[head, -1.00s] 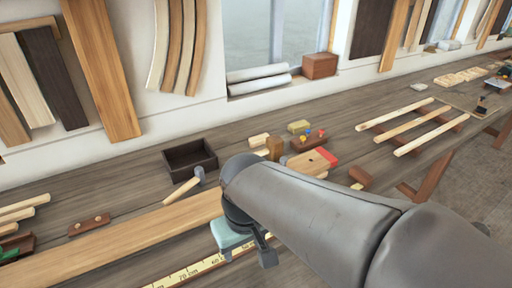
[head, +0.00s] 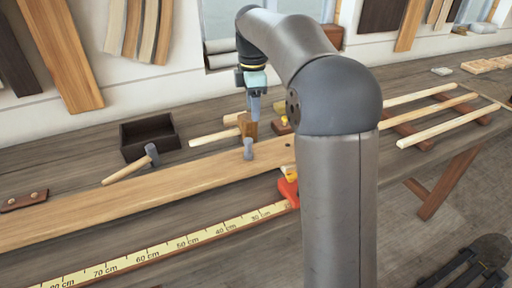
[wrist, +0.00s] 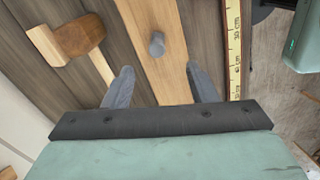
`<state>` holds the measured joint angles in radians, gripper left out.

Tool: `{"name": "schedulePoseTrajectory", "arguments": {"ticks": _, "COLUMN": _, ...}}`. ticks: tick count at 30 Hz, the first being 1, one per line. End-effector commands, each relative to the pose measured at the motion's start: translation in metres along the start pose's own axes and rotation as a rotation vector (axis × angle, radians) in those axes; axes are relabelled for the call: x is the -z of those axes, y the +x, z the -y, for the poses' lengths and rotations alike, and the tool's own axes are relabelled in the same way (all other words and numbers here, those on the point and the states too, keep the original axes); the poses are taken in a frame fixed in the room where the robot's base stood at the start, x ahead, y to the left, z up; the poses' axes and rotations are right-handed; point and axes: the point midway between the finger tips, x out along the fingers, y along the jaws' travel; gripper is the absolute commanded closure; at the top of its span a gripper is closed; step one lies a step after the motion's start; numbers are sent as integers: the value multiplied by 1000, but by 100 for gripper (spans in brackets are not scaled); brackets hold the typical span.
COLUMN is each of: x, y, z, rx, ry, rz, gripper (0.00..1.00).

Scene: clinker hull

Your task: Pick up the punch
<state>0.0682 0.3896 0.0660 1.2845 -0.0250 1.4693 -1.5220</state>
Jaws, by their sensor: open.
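The punch (head: 248,148), a short grey cylinder, appears to stand upright on the long wooden plank (head: 150,197) in the head view. In the wrist view the punch (wrist: 157,44) shows over the plank, ahead of and between my two fingers. My gripper (head: 255,112) points down behind the punch in the head view; its open, empty fingers (wrist: 158,70) also show in the wrist view. The fingers are apart from the punch.
A wooden mallet (wrist: 75,37) lies beside the plank. A grey-headed hammer (head: 130,168) and a dark open box (head: 150,137) are to the left. A yellow ruler (head: 165,248) runs along the plank's near side, with a red-orange object (head: 289,190) near its end.

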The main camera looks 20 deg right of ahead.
Motion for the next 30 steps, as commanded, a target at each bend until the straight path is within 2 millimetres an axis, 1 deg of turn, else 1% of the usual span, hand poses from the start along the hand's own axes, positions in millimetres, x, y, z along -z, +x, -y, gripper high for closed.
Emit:
{"name": "schedulePoseTrajectory", "arguments": {"ticks": 1, "x": 0, "y": 12, "z": 1, "rx": 5, "ry": 0, "rz": 0, "gripper": 48}}
{"name": "schedulePoseTrajectory", "arguments": {"ticks": 3, "x": 0, "y": 28, "z": 1, "rx": 5, "ry": 1, "rz": 0, "gripper": 48}}
{"name": "schedulePoseTrajectory", "arguments": {"ticks": 10, "x": 1, "y": 75, "z": 0, "rx": 4, "ry": 3, "rz": 0, "gripper": 48}}
{"name": "schedulePoseTrajectory", "arguments": {"ticks": 12, "x": 1, "y": 84, "z": 0, "rx": 2, "ry": 3, "rz": 0, "gripper": 48}}
{"name": "schedulePoseTrajectory", "arguments": {"ticks": 15, "x": 1, "y": 94, "z": 0, "rx": 0, "ry": 3, "rz": 0, "gripper": 48}}
{"name": "schedulePoseTrajectory", "arguments": {"ticks": 20, "x": 3, "y": 103, "z": -1, "rx": 1, "ry": 3, "rz": 0, "gripper": 48}}
{"name": "schedulePoseTrajectory", "arguments": {"ticks": 25, "x": 12, "y": 126, "z": -6, "rx": 3, "ry": 2, "rz": 1, "gripper": 48}}
{"name": "schedulePoseTrajectory", "arguments": {"ticks": 27, "x": 11, "y": 137, "z": -6, "rx": 2, "ry": 4, "rz": 0, "gripper": 48}}
{"name": "schedulePoseTrajectory", "arguments": {"ticks": 30, "x": 11, "y": 146, "z": -7, "rx": -1, "ry": 4, "rz": -1, "gripper": 48}}
